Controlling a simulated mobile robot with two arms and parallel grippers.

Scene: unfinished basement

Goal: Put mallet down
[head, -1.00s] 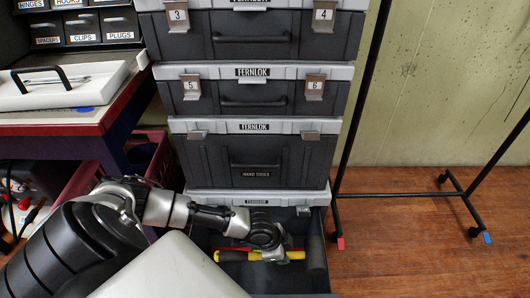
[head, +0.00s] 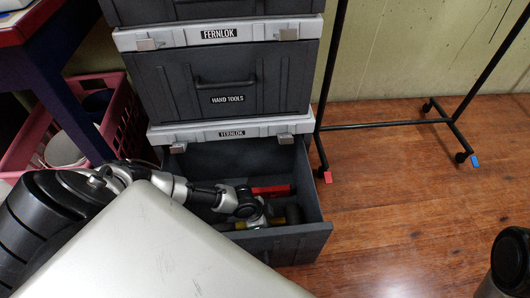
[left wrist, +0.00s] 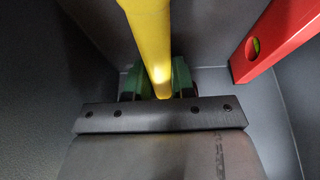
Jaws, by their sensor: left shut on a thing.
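The mallet has a yellow handle (head: 243,226) and a dark head (head: 293,214). It is inside the open bottom drawer (head: 290,246) of the toolbox stack in the head view. My left gripper (head: 256,222) reaches into the drawer and is shut on the yellow handle. In the left wrist view the handle (left wrist: 148,35) runs between the green finger pads. The mallet's head is not clear in the wrist view. I cannot tell whether the mallet touches the drawer floor. My right gripper is not in view.
A red bar-like tool (head: 270,190) lies in the drawer behind the mallet; it also shows at the right of the wrist view (left wrist: 275,40). A pink crate (head: 118,118) stands left of the stack. A black rack (head: 390,124) stands right. Wooden floor (head: 400,220) is clear.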

